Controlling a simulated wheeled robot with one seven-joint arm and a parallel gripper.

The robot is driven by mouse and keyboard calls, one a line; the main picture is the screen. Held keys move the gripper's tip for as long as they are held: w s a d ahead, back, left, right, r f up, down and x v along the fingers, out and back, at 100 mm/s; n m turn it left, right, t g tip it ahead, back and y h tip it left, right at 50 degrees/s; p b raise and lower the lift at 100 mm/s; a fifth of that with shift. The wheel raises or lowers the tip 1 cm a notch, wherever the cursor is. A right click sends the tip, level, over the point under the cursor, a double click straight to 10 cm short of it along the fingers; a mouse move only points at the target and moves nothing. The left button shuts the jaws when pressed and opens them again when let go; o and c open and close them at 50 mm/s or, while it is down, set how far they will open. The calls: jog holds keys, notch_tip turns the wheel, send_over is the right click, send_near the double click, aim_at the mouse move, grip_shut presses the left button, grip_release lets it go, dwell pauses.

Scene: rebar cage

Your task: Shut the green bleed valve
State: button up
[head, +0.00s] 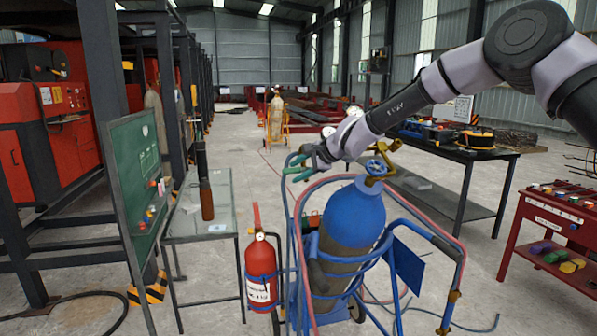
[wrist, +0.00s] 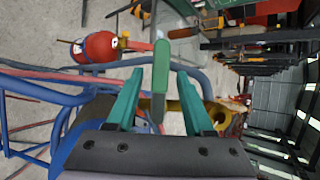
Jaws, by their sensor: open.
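The green bleed valve shows in the wrist view as a flat green lever (wrist: 161,68) between my fingers, with brass fittings (wrist: 226,117) close beside it. My gripper (wrist: 159,75) is open, with one teal finger on each side of the lever. I see a gap on both sides, and the lever reaches past the fingertips. In the head view my gripper (head: 299,166) is left of the blue gas cylinder's top, and I cannot clearly tell the lever from the teal fingers there.
The blue cylinder (head: 352,222) stands in a blue tube trolley (head: 427,233) with red hoses; a blue handwheel (head: 376,167) is on its top. A red extinguisher (head: 261,271) hangs at the trolley's left. A glass table (head: 219,213) stands left, a red cabinet (head: 549,237) right.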

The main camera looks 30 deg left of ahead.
jog(key=v, duration=1)
jog(key=shift+d+r, duration=0.25)
jog(key=shift+d, duration=0.05)
jog(key=shift+d, duration=0.1)
jog(key=s+d+r+n+t+h, duration=0.15)
jog(key=d+r, duration=0.25)
jog(key=d, duration=0.7)
jog(key=s+d+r+n+t+h, duration=0.15)
jog(key=d+r, duration=0.25)
jog(key=d, duration=0.7)
jog(key=s+d+r+n+h, duration=0.15)
jog(key=d+r, duration=0.25)
jog(key=d, duration=0.8)
jog(key=s+d+h, duration=0.2)
jog(key=s+d, duration=0.6)
jog(key=d, duration=0.3)
jog(key=s+d+m+t+h, duration=0.1)
jog(key=s+d+h, duration=0.1)
jog(key=s+d, duration=0.6)
jog(key=d, duration=0.3)
jog(key=shift+r, duration=0.1)
